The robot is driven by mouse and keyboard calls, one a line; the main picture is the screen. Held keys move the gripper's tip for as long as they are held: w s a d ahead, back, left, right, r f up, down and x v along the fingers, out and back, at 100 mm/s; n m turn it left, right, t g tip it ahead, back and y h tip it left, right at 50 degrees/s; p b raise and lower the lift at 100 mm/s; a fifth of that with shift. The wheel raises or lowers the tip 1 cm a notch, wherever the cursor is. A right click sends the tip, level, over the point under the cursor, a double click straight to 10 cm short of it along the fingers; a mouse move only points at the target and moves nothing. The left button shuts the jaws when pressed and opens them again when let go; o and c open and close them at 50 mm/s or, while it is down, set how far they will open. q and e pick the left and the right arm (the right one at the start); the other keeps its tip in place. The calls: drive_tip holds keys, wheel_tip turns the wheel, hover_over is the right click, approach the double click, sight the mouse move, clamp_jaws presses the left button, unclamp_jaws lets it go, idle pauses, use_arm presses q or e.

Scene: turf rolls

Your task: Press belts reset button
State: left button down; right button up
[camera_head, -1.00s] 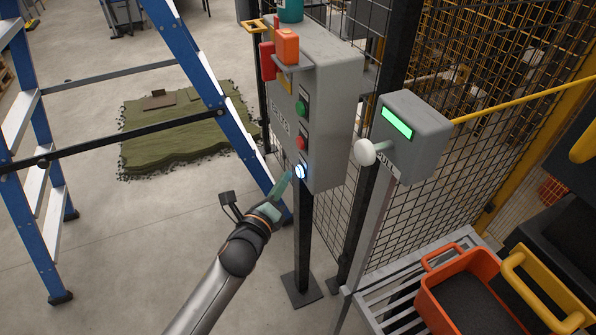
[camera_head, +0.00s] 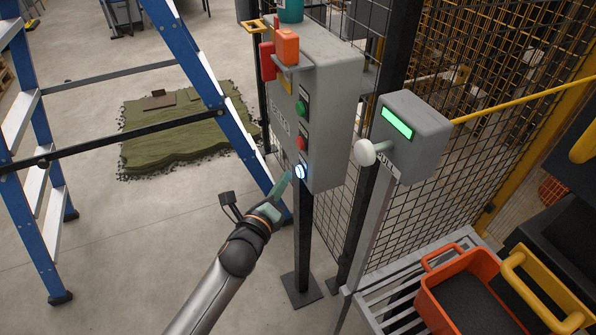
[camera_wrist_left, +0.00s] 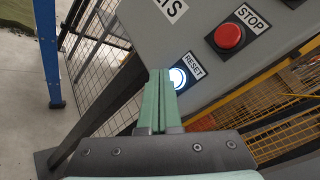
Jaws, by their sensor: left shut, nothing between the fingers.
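The belts reset button (camera_head: 300,171) is a round, white-blue lit button low on the grey control box (camera_head: 335,120). In the left wrist view the lit button (camera_wrist_left: 178,78) sits beside a RESET label (camera_wrist_left: 193,66). My left gripper (camera_head: 288,181) has green fingers and is shut and empty. Its fingertips (camera_wrist_left: 158,72) are right at the button and cover its left part in the wrist view. I cannot tell whether they touch it. My right gripper is not in view.
A red STOP button (camera_wrist_left: 228,35) and a green button (camera_head: 302,107) sit above it. A blue ladder (camera_head: 190,70) stands at the left. A grey box with a green screen (camera_head: 397,123) and white knob is at the right, above orange and yellow crates (camera_head: 440,300).

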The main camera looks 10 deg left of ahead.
use_arm(q)
drive_tip(key=shift+d, duration=0.15)
idle(0.5)
drive_tip(key=shift+w+d, duration=0.25)
drive_tip(key=shift+w+d, duration=0.2)
drive_tip(key=shift+d, duration=0.15)
idle(0.8)
drive_tip(key=shift+s+a+p, duration=0.3)
drive_tip(key=shift+s+a, duration=0.15)
drive_tip(key=shift+a, duration=0.25)
drive_tip(key=s+a, duration=0.1)
drive_tip(key=s+a+p, duration=0.1)
drive_tip(key=a, duration=0.2)
drive_tip(key=shift+s+a+p, duration=0.1)
drive_tip(key=shift+s+p, duration=0.25)
drive_tip(key=shift+s, duration=0.05)
